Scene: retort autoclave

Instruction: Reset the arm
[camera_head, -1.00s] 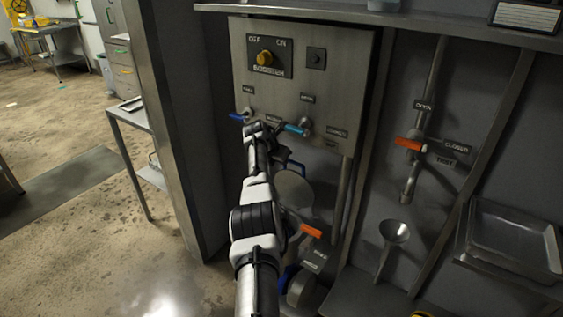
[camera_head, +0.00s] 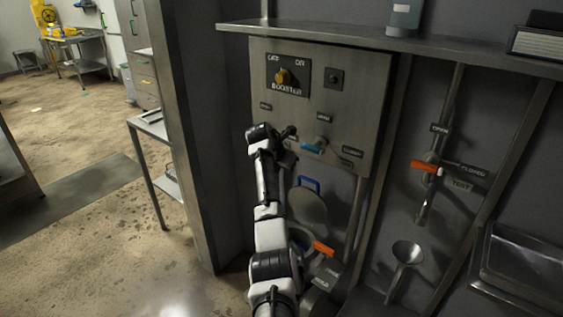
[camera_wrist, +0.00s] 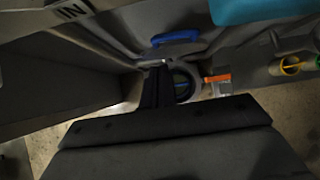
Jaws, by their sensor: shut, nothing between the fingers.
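My arm reaches up in front of a grey metal control panel (camera_head: 352,95) in the head view. My gripper (camera_head: 290,132) is at the panel's lower left, just left of a teal valve lever (camera_head: 312,148). It is shut and holds nothing. Whether it touches the panel cannot be told. The wrist view shows its dark fingers (camera_wrist: 158,88) pointing down past a blue handle (camera_wrist: 175,37), with part of a teal surface (camera_wrist: 255,8) at the upper right. The panel's left valve is hidden behind my gripper.
A yellow booster knob (camera_head: 283,77) sits on the panel. Below are a blue-handled round cover (camera_head: 308,208) and an orange lever (camera_head: 324,247). Another orange lever (camera_head: 425,166), a funnel (camera_head: 406,254) and a metal tray (camera_head: 525,262) are at right. A post (camera_head: 180,130) stands left; open floor lies beyond.

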